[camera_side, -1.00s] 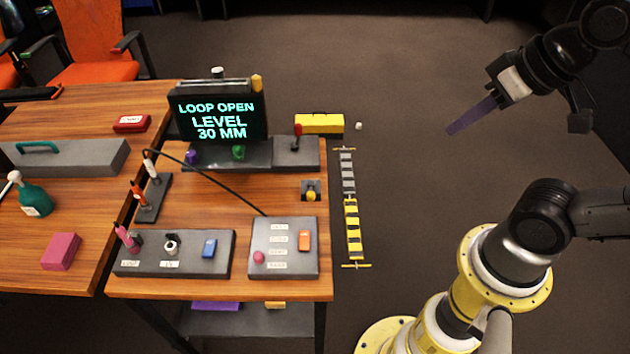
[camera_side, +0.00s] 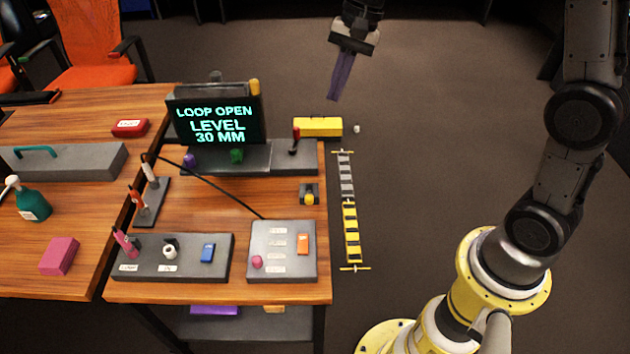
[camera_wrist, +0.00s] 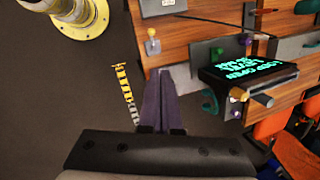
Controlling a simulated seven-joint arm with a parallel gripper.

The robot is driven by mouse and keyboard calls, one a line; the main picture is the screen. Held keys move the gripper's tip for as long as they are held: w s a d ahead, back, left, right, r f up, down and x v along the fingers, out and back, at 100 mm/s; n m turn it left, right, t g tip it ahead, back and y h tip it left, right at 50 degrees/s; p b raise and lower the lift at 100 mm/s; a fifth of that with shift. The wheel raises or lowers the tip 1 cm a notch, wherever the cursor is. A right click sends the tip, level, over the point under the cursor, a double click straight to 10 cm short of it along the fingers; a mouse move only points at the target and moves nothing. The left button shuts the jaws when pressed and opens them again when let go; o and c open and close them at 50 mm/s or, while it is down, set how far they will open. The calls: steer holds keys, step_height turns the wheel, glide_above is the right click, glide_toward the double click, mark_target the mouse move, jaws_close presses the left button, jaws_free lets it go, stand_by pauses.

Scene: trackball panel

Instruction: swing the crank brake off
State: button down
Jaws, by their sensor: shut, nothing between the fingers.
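No part in view is labelled legibly as the crank brake, so I cannot tell which control it is. A red-topped lever (camera_side: 295,140) stands upright on the right end of the grey console behind the desk. A small grey plate with a yellow knob (camera_side: 309,198) sits nearer, at the desk's right edge; the yellow knob also shows in the wrist view (camera_wrist: 152,47). My gripper (camera_side: 334,98), with long purple fingers, is shut and empty, high beyond the console and touching nothing. In the wrist view its fingers (camera_wrist: 160,75) point toward the desk edge.
A display (camera_side: 215,118) reads "LOOP OPEN LEVEL 30 MM". Purple (camera_side: 190,160) and green (camera_side: 237,156) knobs stand before it. A front panel (camera_side: 175,258) and a grey box (camera_side: 282,250) carry buttons. A yellow-and-grey ladder strip (camera_side: 348,210) lies right of the desk.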

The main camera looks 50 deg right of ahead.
mark_target(310, 194)
steer(key=w+d+f+m+g, duration=0.1)
steer(key=w+f, duration=0.1)
steer(key=f, duration=0.5)
steer(key=w+d+f+m+g+y, duration=0.1)
steer(key=w+d+f+g, duration=0.1)
steer(key=f, duration=0.6)
steer(key=shift+w+f, duration=0.2)
steer(key=shift+f, duration=0.05)
steer(key=shift+d, duration=0.1)
steer(key=x, duration=1)
steer(key=shift+f, duration=0.1)
steer(key=a, duration=0.2)
steer(key=shift+s+a, duration=0.3)
steer(key=shift+s, duration=0.1)
steer(key=shift+s+a, duration=0.25)
steer(key=shift+a, duration=0.4)
steer(key=shift+m+t, duration=0.3)
steer(key=shift+m, duration=0.5)
